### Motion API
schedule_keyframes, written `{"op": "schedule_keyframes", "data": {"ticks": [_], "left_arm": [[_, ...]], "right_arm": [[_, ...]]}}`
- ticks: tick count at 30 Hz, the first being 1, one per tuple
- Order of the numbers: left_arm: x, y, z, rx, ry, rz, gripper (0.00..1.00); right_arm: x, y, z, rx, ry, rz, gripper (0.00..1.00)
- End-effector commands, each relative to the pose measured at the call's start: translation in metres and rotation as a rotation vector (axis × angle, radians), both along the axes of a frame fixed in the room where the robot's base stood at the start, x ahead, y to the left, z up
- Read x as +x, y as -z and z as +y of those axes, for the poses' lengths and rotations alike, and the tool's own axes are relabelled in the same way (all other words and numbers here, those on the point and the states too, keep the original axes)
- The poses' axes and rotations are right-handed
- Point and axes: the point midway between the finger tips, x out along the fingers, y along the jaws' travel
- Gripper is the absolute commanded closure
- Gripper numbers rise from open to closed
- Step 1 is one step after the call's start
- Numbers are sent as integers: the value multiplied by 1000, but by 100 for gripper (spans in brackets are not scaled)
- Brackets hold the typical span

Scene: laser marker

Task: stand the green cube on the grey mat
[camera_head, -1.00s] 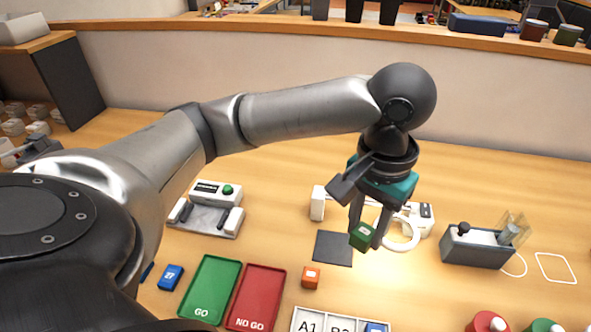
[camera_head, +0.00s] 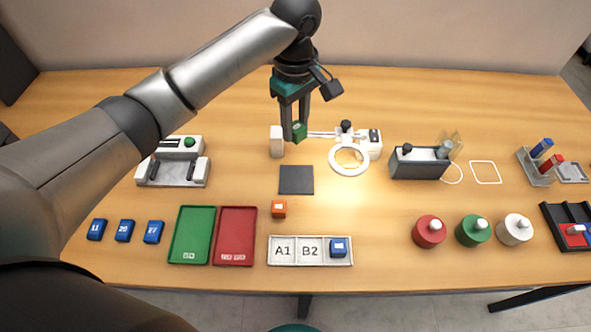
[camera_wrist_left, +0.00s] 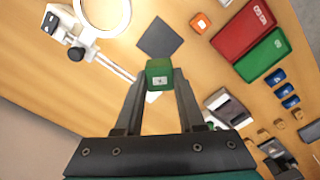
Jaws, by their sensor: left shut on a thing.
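The green cube (camera_head: 299,131) is between the fingers of my left gripper (camera_head: 296,132), which is shut on it above the table. The cube also shows in the left wrist view (camera_wrist_left: 158,74), with a small pale label on one face. The grey mat (camera_head: 296,180) is a dark square lying flat and bare on the table. In the head view it is below the gripper, nearer the front edge. In the left wrist view the mat (camera_wrist_left: 160,38) is beyond the cube, apart from it. My right gripper is not in view.
An orange cube (camera_head: 279,209) lies just in front of the mat. A ring lamp (camera_head: 349,159) stands to its right, and a white block (camera_head: 276,141) stands close to the gripper. Green (camera_head: 191,235) and red (camera_head: 236,236) trays and a labelled tray (camera_head: 310,263) lie near the front.

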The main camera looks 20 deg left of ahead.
Motion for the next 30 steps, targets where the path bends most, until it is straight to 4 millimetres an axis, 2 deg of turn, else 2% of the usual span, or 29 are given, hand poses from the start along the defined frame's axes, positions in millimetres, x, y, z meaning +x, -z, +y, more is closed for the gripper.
{"op": "schedule_keyframes", "data": {"ticks": [1, 3, 9, 12, 20, 25, 30], "left_arm": [[-1, 18, 1, 3, 1, 4, 100], [-1, 37, 1, 2, 1, 4, 100], [-1, 86, 1, 2, 3, 1, 100], [-1, 101, 0, 1, 4, 0, 100], [-1, 120, 0, 0, 4, 0, 100], [-1, 146, 0, 1, 4, 0, 100], [0, 151, 0, 0, 5, -4, 100]], "right_arm": [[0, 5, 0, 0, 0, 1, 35], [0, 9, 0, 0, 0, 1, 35], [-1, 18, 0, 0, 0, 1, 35], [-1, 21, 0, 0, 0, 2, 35], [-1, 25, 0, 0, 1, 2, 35], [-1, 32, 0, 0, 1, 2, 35], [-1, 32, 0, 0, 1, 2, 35]]}}
